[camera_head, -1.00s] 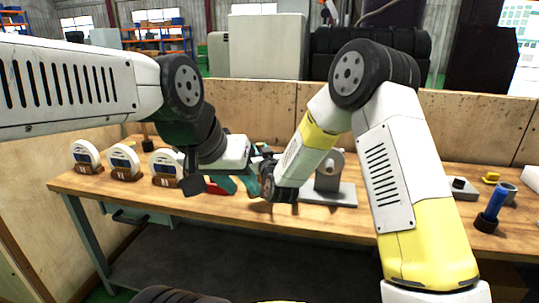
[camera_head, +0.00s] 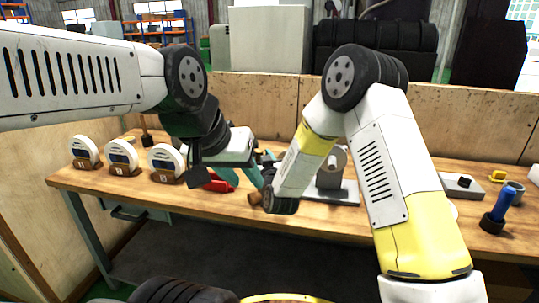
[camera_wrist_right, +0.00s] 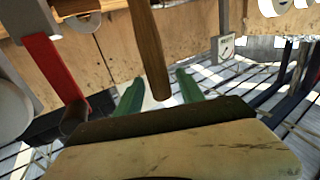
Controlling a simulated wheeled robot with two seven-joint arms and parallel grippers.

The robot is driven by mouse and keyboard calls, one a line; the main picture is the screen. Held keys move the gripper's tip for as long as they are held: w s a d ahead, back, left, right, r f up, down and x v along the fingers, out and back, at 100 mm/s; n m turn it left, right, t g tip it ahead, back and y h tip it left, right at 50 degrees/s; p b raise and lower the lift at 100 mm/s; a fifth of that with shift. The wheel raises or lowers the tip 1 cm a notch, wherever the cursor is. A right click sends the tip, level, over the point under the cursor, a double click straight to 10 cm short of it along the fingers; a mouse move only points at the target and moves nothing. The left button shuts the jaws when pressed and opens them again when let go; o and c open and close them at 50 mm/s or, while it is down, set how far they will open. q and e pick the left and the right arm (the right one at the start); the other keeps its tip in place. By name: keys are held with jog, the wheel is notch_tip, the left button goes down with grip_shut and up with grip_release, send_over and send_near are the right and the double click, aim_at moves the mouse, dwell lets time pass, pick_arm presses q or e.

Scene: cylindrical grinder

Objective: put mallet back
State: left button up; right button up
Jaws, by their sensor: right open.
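In the right wrist view a wooden handle (camera_wrist_right: 150,45), apparently the mallet's, comes down from the top edge. Its lower end lies between the two green fingers of my right gripper (camera_wrist_right: 159,92), which are apart with gaps on both sides. The mallet's head is out of this view. In the head view a short brown piece (camera_head: 255,198) shows beside my right wrist at the table's front edge; I cannot tell if it is the mallet. My right fingers are hidden there. My left gripper (camera_head: 243,178) has teal fingers spread over the table, with nothing seen between them.
The wooden table (camera_head: 330,220) holds several round white gauges (camera_head: 122,155) at left. A red object (camera_head: 218,184) lies by my left fingers. A grey fixture (camera_head: 340,190) stands behind my right forearm. A blue-handled tool (camera_head: 498,207) stands at right. A wooden panel closes the back.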

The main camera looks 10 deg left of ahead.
jog(key=shift+r, duration=0.2)
jog(key=v, duration=1.2)
jog(key=s+d+r+m+g+h, duration=0.1)
jog(key=d+r+g, duration=0.2)
jog(key=d+r, duration=0.3)
jog(key=s+d+r+m+g+h, duration=0.15)
jog(key=d+r, duration=0.25)
jog(key=d, duration=0.5)
jog(key=s+d+r+m+g+h, duration=0.1)
jog(key=s+d+g, duration=0.1)
jog(key=s+d, duration=0.4)
jog(key=s+d+r+m+g+h, duration=0.1)
jog(key=s+d+r+g+h, duration=0.1)
jog(key=s+d, duration=0.5)
jog(key=s+g, duration=0.1)
jog(key=s, duration=0.5)
jog(key=shift+s+g, duration=0.35)
